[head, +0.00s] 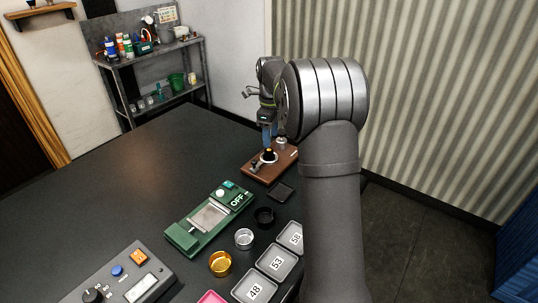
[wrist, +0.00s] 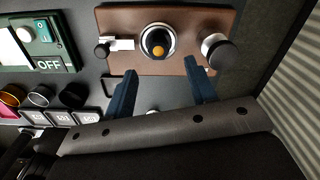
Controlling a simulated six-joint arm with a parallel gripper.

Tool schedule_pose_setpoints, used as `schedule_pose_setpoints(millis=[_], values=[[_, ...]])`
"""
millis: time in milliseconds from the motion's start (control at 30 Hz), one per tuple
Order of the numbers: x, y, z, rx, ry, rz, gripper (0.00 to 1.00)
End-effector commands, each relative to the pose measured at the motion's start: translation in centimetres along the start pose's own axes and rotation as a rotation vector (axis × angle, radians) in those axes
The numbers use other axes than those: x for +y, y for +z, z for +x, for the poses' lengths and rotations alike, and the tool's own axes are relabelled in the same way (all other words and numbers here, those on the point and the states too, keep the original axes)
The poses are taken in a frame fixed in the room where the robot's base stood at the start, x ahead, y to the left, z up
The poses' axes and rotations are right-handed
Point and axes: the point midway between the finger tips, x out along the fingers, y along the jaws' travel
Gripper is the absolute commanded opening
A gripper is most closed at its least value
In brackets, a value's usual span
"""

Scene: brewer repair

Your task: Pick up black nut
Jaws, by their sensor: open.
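A brown wooden board (head: 255,170) lies on the dark table, and it fills the top of the wrist view (wrist: 118,22). On it stands a silver ring with a dark, black-looking piece (wrist: 156,37) inside, topped by an orange tip; this may be the black nut, but I cannot tell for sure. In the head view the dark piece (head: 269,152) is small. My gripper (wrist: 161,64) is open and empty, its two blue fingers spread apart just short of the ring. In the head view one blue finger (head: 267,134) shows above the board.
A round silver knob with a dark side (wrist: 215,50) and a small dark knob (wrist: 102,51) stand on the board. A green device marked OFF (head: 210,217), black (head: 264,217), clear (head: 244,239) and gold (head: 220,263) cups and numbered trays (head: 277,262) lie nearby.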

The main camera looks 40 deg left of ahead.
Motion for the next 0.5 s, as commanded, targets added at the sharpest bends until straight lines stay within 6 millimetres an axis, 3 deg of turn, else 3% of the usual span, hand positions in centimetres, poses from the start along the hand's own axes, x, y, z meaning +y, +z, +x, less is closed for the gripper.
schedule_pose_setpoints(millis=[300, 500], values=[[0.1, 0.4, 4.0, 0.002, 0.002, 0.000, 0.51], [0.1, 0.4, 5.3, 0.001, -0.001, 0.000, 0.51]])
